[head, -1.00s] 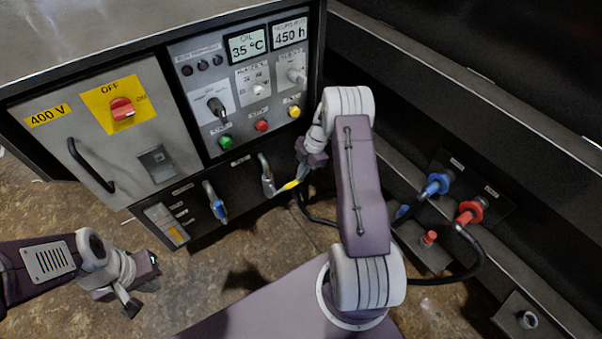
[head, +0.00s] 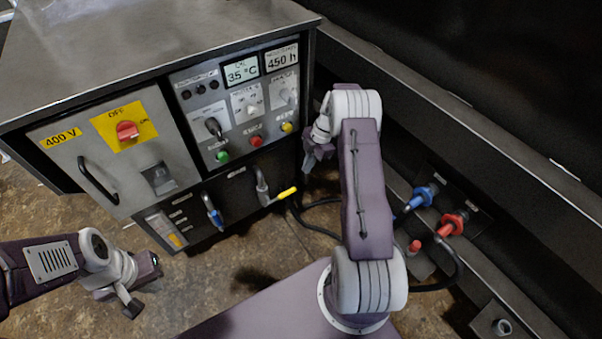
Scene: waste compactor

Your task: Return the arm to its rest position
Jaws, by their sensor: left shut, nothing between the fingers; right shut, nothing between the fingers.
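My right arm (head: 365,190) rises from my base with its upper link upright and its forearm folded behind. My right gripper (head: 308,163) points down beside the cabinet's right edge; its fingers are shut, small and partly hidden, with nothing held. It is apart from the yellow-tipped lever (head: 287,193) below and left of it. My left arm comes in from the left, low in the view. My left gripper (head: 150,268) is shut and empty above the floor, in front of the cabinet.
The control cabinet (head: 200,130) has a red rotary switch (head: 127,131), a handle (head: 97,180), buttons and a blue lever (head: 214,215). At right, blue (head: 423,196) and red (head: 452,223) hose couplings sit by the dark compactor frame. Brown floor is clear in front.

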